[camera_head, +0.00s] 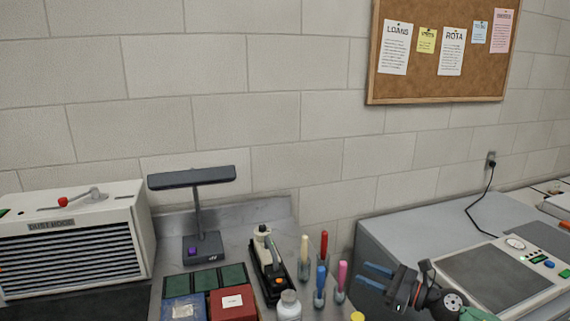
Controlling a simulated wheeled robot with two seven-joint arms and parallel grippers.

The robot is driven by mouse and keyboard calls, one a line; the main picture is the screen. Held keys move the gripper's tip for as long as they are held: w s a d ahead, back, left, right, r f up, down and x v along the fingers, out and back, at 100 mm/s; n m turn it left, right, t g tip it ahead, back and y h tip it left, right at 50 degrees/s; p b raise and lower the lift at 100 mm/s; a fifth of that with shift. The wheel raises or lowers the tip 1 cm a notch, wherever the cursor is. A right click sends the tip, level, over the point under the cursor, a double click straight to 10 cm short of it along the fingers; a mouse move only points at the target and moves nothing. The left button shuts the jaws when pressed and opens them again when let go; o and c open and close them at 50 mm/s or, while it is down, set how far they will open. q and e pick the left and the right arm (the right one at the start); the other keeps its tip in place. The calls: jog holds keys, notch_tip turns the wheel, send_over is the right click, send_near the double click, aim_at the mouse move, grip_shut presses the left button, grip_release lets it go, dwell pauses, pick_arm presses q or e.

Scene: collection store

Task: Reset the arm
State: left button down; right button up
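My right gripper (365,274) shows at the lower right, with its two blue fingers pointing left. The fingers are apart with nothing between them, so it is open and empty. It is in front of the grey side of a bench unit and to the right of several upright coloured markers. My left gripper is not in view.
A dust hood (70,245) stands at the left. A dark lamp (197,215), a red box (232,304), a blue box (185,308), a white bottle (289,306) and a pink marker (342,276) crowd the bench. A flat panelled device (497,278) lies at the right. A corkboard (440,85) hangs above.

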jog(key=s+d+f+m+t+h, duration=0.25)
jog(key=d+f+m+h, duration=0.55)
jog(key=d+f+m, duration=0.45)
jog(key=s+d+f+m+t+h, duration=0.1)
jog(key=s+d+f+m+h, duration=0.2)
jog(key=d+f+m+h, duration=0.9)
jog(key=s+d+f+m+g+h, duration=0.1)
jog(key=s+d+f+m+g, duration=0.35)
jog(key=s, duration=0.35)
jog(key=s+d+f+m+g, duration=0.3)
jog(key=s+f+m, duration=0.25)
jog(key=s, duration=0.35)
jog(key=s+d+f+m+g+h, duration=0.1)
jog(key=s+d+f+m+g, duration=0.4)
jog(key=s, duration=0.3)
jog(key=s+a+f+m+y, duration=0.2)
jog(key=s+a+f, duration=0.15)
jog(key=a, duration=0.65)
jog(key=s+a+f+m+y, duration=0.2)
jog(key=a+f, duration=0.3)
jog(key=a, duration=0.6)
jog(key=a+f+m+y, duration=0.1)
jog(key=a+y, duration=0.3)
jog(key=a, duration=1.8)
jog(key=shift+s+m, duration=0.4)
jog(key=shift+m, duration=0.45)
